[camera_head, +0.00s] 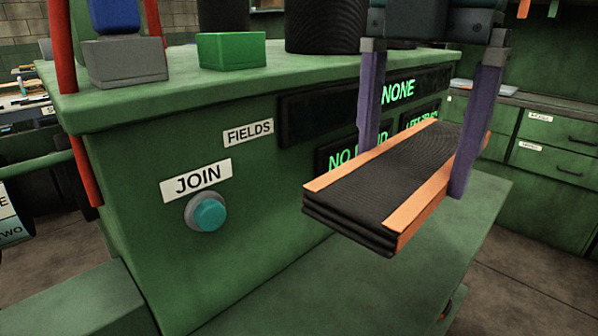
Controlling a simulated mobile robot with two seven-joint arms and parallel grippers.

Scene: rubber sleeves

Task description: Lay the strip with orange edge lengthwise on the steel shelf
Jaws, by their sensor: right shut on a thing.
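The strip with orange edge (385,185) is a thick, dark, ribbed, layered slab with orange bands along both long sides. My right gripper (412,172) comes down from the top with two purple fingers, one at each long side, and is shut on the strip. The strip is held in front of the green machine, its near end toward the lower left. It appears to be above a flat green ledge (455,240); the exact gap is hard to judge. I cannot clearly make out a steel shelf. My left gripper is not in view.
The green machine (110,130) has a JOIN button (207,212), labels and lit displays. On its top stand a green block (232,50), a grey block (125,62) and dark cylinders. Red posts are at the left; drawers (560,160) stand at the right.

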